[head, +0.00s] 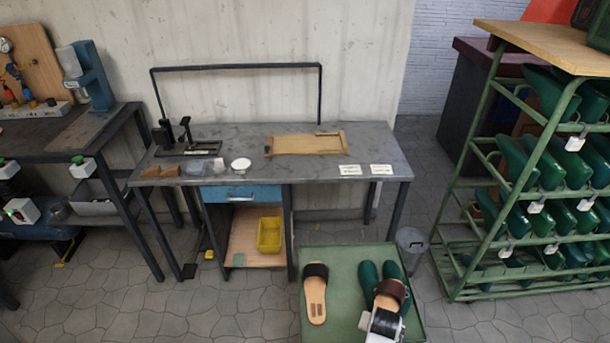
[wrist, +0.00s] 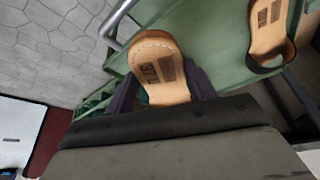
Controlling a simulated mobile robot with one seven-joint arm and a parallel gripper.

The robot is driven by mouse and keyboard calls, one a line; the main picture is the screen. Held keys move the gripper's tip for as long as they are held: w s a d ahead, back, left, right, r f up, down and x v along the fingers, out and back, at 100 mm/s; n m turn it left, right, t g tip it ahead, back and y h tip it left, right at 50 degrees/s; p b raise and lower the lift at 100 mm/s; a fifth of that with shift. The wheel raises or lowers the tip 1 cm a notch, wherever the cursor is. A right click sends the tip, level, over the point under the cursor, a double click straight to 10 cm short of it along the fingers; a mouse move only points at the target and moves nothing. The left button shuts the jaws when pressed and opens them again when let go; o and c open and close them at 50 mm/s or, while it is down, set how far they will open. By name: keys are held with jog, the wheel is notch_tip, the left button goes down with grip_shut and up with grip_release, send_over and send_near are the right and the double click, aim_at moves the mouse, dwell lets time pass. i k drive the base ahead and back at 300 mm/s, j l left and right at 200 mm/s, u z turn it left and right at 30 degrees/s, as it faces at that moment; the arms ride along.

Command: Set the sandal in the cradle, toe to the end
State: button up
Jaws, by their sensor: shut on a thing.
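My gripper (head: 383,322) is over the green cart at the lower right of the head view. It is shut on a sandal with a brown strap (head: 394,288). In the wrist view, the held sandal's tan insole (wrist: 158,62) lies between the two dark fingers, its rounded, stitched end pointing away from my gripper. The rest of this sandal is hidden there. A second sandal, with a black strap (head: 315,270), lies on the cart to the left; it also shows in the wrist view (wrist: 268,28). The wooden cradle (head: 305,145) lies on the grey workbench, apart from my gripper.
Green clogs (head: 369,278) stand on the green cart (head: 342,262) beside the held sandal. The workbench (head: 250,140) carries a black tool (head: 188,140), a white dish (head: 241,164) and white cards (head: 349,170). A green shoe rack (head: 470,220) stands at right.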

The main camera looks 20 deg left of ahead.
aim_at(311, 143)
jog(key=k+j+z, duration=0.1)
jog(key=j, duration=0.3)
jog(key=k+j+z, duration=0.1)
jog(key=j, duration=0.3)
jog(key=j+z, duration=0.1)
jog(key=j, duration=0.35)
jog(key=k+j, duration=0.1)
jog(key=j, duration=0.35)
jog(key=j+z, duration=0.45)
jog(key=j, duration=1.35)
